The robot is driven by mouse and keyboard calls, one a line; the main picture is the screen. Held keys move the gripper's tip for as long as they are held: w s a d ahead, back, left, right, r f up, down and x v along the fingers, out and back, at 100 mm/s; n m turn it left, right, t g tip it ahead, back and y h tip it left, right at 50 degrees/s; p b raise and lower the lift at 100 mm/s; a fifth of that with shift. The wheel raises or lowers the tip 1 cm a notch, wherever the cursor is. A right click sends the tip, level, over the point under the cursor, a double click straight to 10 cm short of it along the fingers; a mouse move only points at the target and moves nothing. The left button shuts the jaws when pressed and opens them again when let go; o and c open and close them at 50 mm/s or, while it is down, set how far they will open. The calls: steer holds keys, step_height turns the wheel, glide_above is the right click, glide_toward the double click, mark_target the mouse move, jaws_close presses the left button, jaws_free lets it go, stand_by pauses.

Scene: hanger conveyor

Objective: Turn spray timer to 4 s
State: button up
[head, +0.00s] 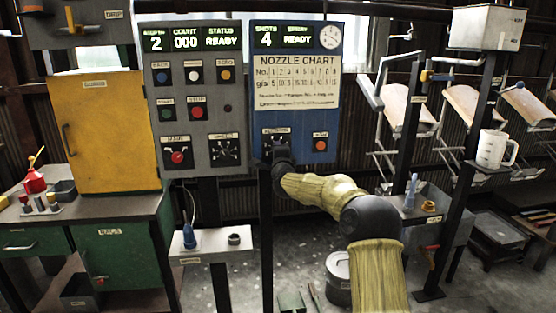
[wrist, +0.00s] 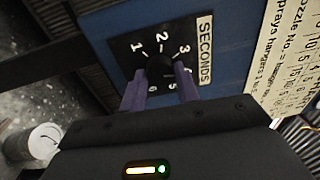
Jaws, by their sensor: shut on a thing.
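The spray timer is a dark dial plate (wrist: 125,62) marked SECONDS, low on the blue panel (wrist: 100,22). Its black knob (wrist: 160,68) is between the two purple fingers of my gripper (wrist: 159,76), which is shut on it. The digits 1, 2, 3, 5 and 6 show around the knob; the 4 is hidden, apparently behind the right finger. I cannot tell where the knob points.
A nozzle chart (head: 298,81) is above the dial, and a small orange-red button (head: 320,142) is to its right. The grey control panel (head: 211,110) adjoins on the left. A dark post (head: 267,230) stands below the blue panel. Hanging parts (head: 461,106) are at right.

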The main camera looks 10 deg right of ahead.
steer(key=shift+m+b, duration=0.55)
steer(key=shift+m, duration=0.65)
steer(key=o, duration=1)
steer(key=shift+c, duration=0.2)
steer(key=s+b, duration=0.2)
steer(key=s, duration=1.5)
steer(key=shift+s+a+f, duration=0.2)
steer(key=shift+a+f, duration=0.15)
steer(key=shift+a, duration=0.1)
